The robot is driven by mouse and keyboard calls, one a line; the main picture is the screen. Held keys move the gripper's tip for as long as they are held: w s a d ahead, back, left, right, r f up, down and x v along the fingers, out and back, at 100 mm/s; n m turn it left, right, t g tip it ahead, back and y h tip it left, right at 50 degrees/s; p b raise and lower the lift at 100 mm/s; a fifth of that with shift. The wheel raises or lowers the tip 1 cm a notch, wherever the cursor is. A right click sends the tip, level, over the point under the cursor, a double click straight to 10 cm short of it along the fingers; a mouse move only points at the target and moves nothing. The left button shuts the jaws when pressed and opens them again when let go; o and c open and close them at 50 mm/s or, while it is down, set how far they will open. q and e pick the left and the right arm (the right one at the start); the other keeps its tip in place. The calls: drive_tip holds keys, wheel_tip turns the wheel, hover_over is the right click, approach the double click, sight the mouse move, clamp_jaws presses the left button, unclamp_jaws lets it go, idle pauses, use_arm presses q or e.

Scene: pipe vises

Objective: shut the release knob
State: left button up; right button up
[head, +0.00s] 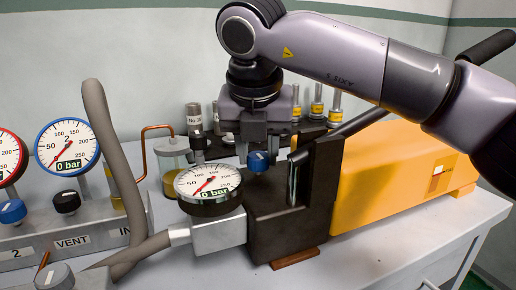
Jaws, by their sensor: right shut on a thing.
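The release knob (258,161) is a small blue knob with a pale mark on its front. It sits on the black pump block (268,210), behind and to the right of the pump's gauge. My right gripper (257,148) comes down from above with its fingers at the knob's sides, shut on it. The fingers partly cover the knob, and how far it is turned cannot be told. The pump gauge (207,183) has a white face and reads 0 bar. My left gripper is not in view.
A grey hose (114,150) rises left of the pump. At the left stands a manifold (85,235) with a blue-rimmed gauge (67,147), a red-rimmed gauge (8,158) and several knobs. A yellow housing (400,175) is at the right. Small fittings stand behind the gripper.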

drive_tip(key=o, duration=1)
drive_tip(key=shift+o, duration=0.2)
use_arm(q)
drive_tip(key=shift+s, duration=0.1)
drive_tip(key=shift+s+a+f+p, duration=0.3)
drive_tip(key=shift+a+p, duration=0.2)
use_arm(e)
drive_tip(key=v, duration=0.7)
drive_tip(key=shift+s+r, duration=0.1)
